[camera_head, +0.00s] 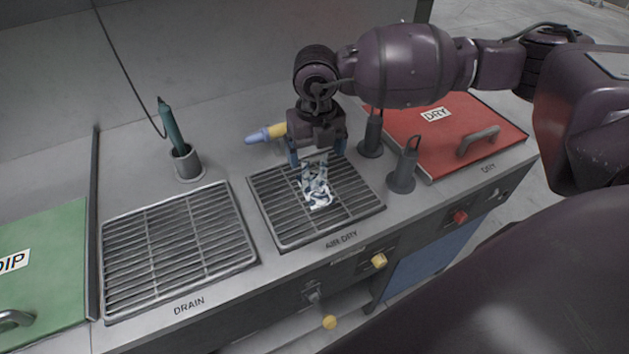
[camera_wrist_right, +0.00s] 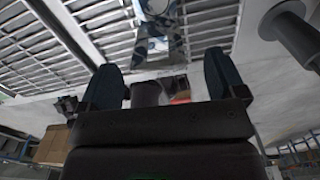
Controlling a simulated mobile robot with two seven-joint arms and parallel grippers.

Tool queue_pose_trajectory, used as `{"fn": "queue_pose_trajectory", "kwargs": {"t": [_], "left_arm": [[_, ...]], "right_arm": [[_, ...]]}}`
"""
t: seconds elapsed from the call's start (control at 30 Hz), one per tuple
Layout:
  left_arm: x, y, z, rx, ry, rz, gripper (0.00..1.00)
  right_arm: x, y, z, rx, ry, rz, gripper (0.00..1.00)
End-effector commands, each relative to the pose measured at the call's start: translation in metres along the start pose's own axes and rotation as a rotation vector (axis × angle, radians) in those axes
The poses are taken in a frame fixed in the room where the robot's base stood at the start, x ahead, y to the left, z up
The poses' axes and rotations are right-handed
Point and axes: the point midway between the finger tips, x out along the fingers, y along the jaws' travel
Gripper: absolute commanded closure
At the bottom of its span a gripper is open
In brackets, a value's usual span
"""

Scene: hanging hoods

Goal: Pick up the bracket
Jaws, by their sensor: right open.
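The bracket (camera_head: 316,186) is a shiny, blue-and-white patterned metal piece on the AIR DRY grate (camera_head: 281,228). My right gripper (camera_head: 317,158) is above the far part of that grate, close to the bracket's far end, with its fingers pointing down. It is open, one finger to each side. In the right wrist view the bracket (camera_wrist_right: 155,38) shows beyond and between the two open fingers (camera_wrist_right: 166,80). I cannot tell whether the fingers touch it. My left gripper is not in view.
The DRAIN grate (camera_head: 178,247) is empty. A green DIP lid (camera_head: 40,275) is at the left and a red DRY lid (camera_head: 455,130) at the right. Dark upright posts (camera_head: 402,168) stand right of the AIR DRY grate. A teal-handled tool (camera_head: 172,128) stands in a holder. A blue-and-yellow tool (camera_head: 265,133) lies behind.

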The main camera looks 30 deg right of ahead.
Motion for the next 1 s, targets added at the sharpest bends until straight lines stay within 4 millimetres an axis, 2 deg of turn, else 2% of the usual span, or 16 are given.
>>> {"fn": "queue_pose_trajectory", "kwargs": {"t": [0.2,0.5,1.0], "left_arm": [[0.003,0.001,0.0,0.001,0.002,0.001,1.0],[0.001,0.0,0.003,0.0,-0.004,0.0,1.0],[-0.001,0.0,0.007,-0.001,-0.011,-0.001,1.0]], "right_arm": [[0.031,0.003,-0.002,0.002,0.004,-0.001,0.11],[0.036,0.003,-0.002,0.001,0.002,0.0,0.12],[0.035,0.003,-0.002,0.001,0.001,0.0,0.89]]}}
